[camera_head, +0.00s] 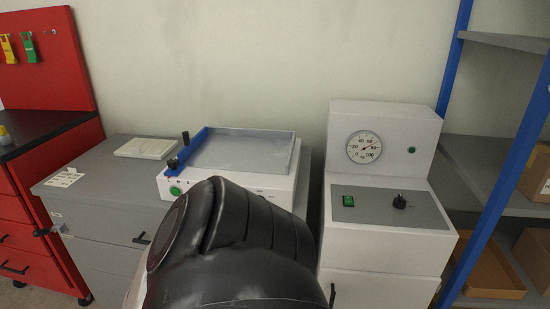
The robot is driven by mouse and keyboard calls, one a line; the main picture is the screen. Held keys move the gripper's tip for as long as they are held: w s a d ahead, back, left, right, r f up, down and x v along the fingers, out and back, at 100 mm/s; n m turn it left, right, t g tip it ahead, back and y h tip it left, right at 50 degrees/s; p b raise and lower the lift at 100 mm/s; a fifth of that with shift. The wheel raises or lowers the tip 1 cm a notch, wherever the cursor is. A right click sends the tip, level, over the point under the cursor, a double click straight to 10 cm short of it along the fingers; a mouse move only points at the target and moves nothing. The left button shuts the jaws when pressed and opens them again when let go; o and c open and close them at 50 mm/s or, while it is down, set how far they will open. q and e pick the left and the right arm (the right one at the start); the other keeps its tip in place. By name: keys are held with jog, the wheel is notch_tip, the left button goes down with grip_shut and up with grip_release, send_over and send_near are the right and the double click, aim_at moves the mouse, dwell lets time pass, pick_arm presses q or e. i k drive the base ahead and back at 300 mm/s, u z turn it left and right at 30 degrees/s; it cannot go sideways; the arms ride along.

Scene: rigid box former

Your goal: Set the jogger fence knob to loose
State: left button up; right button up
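The jogger (285,187) is a white box with a shallow grey tray (243,152) on top, standing on a grey cabinet. A blue fence (190,150) runs along the tray's left side. A small black knob (172,164) sits at the fence's near end, and another black knob (185,138) stands farther back along it. Which of them is the fence knob, and its setting, I cannot tell at this size. A dark part of my own arm fills the lower middle and hides part of the jogger's front. Neither gripper is in view.
A white machine (385,121) with a round gauge, a green switch and a black dial (400,202) stands to the right. A white pad (146,148) lies on the grey cabinet (105,184). A red tool cabinet (60,160) is at left, blue-framed shelves (500,160) at right.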

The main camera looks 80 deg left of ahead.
aim_at(173, 163)
jog(key=u, duration=3.3)
